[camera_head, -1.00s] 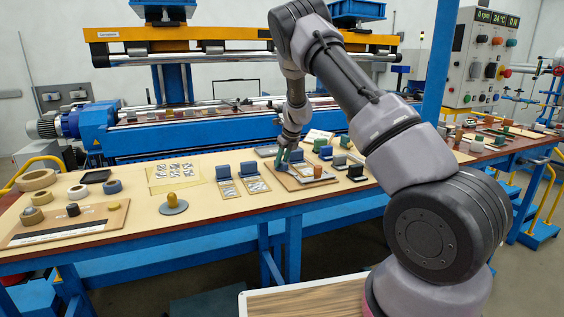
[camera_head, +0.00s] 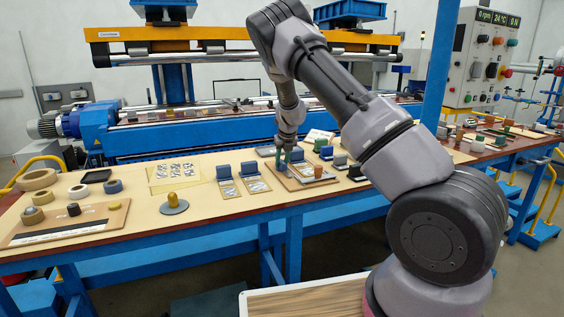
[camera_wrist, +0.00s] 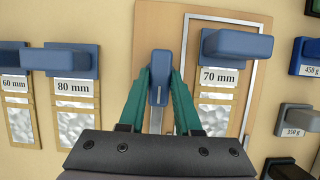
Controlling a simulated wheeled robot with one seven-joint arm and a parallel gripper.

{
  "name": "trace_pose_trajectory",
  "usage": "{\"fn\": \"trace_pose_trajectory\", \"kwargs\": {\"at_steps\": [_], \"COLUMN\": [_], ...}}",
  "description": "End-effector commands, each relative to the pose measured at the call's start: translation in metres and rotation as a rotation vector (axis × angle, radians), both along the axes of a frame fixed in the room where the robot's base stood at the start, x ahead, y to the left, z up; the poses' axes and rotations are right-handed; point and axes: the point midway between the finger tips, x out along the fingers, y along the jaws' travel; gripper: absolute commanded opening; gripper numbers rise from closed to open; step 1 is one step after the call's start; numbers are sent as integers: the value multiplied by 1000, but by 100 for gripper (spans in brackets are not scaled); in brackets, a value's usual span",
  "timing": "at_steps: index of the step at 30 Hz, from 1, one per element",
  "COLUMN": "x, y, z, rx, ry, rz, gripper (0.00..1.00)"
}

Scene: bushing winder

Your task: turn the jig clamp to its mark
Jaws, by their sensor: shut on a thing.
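The jig clamp appears to be the small blue handle (camera_wrist: 158,78) on the wooden jig board (camera_wrist: 146,22) in the wrist view, with a pale strip running down beneath it. My gripper (camera_wrist: 160,88) has its two green fingers closed on either side of this handle. In the head view my gripper (camera_head: 284,160) reaches down at the left part of the same board (camera_head: 300,184). The handle is hidden there by the fingers. I cannot make out the clamp's mark in either view.
On the board, right of the handle, are a blue block (camera_wrist: 237,45) and a 70 mm plate (camera_wrist: 215,118) within a pale frame line. Blue blocks with 60 mm and 80 mm plates (camera_wrist: 75,118) stand left. Weight blocks (camera_wrist: 299,118) stand right.

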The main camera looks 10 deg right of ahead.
Motion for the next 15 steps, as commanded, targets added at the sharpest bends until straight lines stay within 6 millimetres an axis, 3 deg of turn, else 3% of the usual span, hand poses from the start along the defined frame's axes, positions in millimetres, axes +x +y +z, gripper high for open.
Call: {"fn": "trace_pose_trajectory", "kwargs": {"at_steps": [2,3,5,15], "x": [-1,-1,0,-1], "y": [-1,-1,-1,0], "z": [-1,-1,-1,2], "rx": [0,-1,0,0], "ry": [2,2,1,0], "rz": [-3,-2,-2,-1], "gripper": [0,44,62,62]}}
